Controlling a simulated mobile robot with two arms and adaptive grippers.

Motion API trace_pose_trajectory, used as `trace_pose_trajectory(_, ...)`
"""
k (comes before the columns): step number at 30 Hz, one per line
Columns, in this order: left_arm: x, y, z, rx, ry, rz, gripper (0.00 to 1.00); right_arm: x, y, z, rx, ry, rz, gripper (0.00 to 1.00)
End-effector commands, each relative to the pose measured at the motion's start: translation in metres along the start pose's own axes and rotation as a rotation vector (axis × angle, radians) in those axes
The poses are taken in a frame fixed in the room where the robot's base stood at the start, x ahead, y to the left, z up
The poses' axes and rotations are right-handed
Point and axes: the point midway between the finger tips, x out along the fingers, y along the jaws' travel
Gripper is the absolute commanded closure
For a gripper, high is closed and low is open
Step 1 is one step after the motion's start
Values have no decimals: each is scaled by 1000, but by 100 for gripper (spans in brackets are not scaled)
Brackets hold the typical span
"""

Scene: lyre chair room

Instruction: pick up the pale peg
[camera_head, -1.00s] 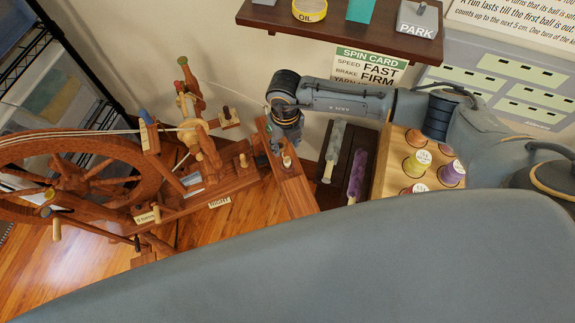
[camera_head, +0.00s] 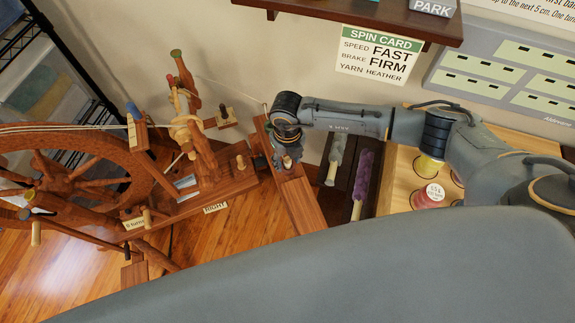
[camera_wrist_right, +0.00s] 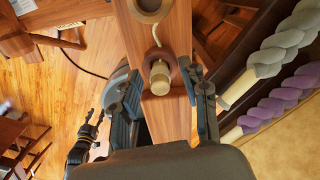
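The pale peg (camera_wrist_right: 159,78) stands in a reddish-brown wooden board (camera_wrist_right: 178,112). In the right wrist view its round end faces the camera, between the two dark fingers.
A spinning wheel (camera_head: 78,178) stands at the left. Right of the board are a grey yarn roll (camera_head: 336,152) and a purple one (camera_head: 361,178), then a wooden tray of spools (camera_head: 395,178). A dark shelf (camera_head: 370,20) hangs above.

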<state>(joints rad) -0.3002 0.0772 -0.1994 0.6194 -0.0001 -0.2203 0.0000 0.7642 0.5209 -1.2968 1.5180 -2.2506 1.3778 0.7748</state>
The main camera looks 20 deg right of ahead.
Motion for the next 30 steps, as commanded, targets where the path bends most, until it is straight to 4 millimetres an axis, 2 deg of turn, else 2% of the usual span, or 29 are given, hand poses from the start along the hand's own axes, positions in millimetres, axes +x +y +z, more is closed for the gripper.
trace_pose_trajectory(1,0,-1,0,0,-1,-1,60,0,0,0,0,0,0,65)
trace_pose_trajectory(6,0,-2,1,1,-1,-2,60,0,0,0,0,0,0,100)
trace_pose_trajectory(20,0,-2,1,2,-1,-2,60,-6,0,0,0,-1,0,100)
trace_pose_trajectory(26,-1,-2,0,2,0,-2,60,-31,0,1,-1,-4,0,100)
trace_pose_trajectory(30,0,-2,0,2,0,-2,60,-55,10,-17,-5,-2,2,100)
